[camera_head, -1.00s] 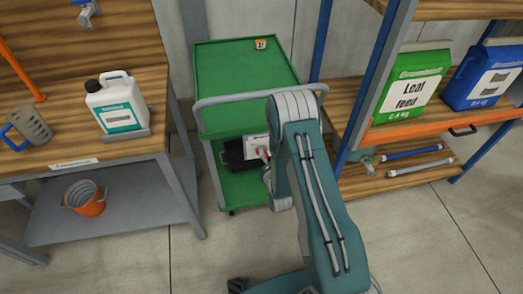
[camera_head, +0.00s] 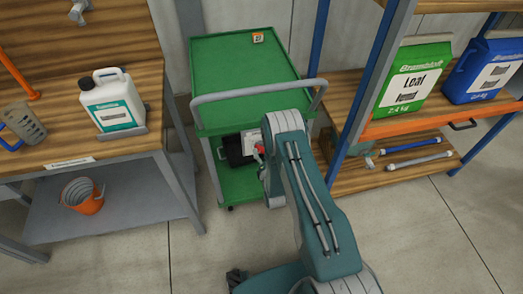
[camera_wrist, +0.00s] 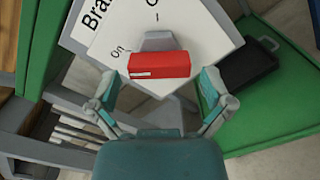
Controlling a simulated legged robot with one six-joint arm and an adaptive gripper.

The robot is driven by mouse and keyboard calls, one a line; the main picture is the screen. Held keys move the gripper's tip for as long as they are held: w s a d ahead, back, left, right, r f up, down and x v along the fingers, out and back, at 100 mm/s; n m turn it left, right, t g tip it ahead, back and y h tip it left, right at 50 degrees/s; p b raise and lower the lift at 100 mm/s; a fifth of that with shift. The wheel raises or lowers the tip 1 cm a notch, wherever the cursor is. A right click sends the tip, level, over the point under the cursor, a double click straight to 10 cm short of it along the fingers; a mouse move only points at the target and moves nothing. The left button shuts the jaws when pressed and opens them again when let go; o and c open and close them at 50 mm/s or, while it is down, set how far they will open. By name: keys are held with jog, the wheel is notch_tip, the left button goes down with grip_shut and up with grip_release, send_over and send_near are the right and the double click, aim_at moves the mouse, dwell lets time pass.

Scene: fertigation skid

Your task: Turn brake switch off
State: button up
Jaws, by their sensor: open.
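The brake switch is a red handle (camera_wrist: 159,65) on a grey mount, on a white panel (camera_wrist: 205,30) lettered "Bra…" and "On". A second label beginning with "O" is cut off at the top edge. The handle lies nearly level in the wrist view; which mark it points to I cannot tell. My gripper (camera_wrist: 159,82) is open, one finger on each side of the handle, with visible gaps. In the head view the panel (camera_head: 249,143) and a bit of red (camera_head: 259,149) show at the green cart's lower level, partly behind my arm.
The green cart (camera_head: 225,70) has a grey push bar (camera_head: 250,91) above the switch. A black case (camera_wrist: 247,62) sits on its lower shelf. A wooden bench (camera_head: 60,140) stands left, a shelf rack (camera_head: 365,65) right. Open floor (camera_head: 195,265) lies in front.

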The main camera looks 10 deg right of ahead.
jog(key=shift+w, duration=0.95)
jog(key=c, duration=0.9)
jog(key=shift+c, duration=0.2)
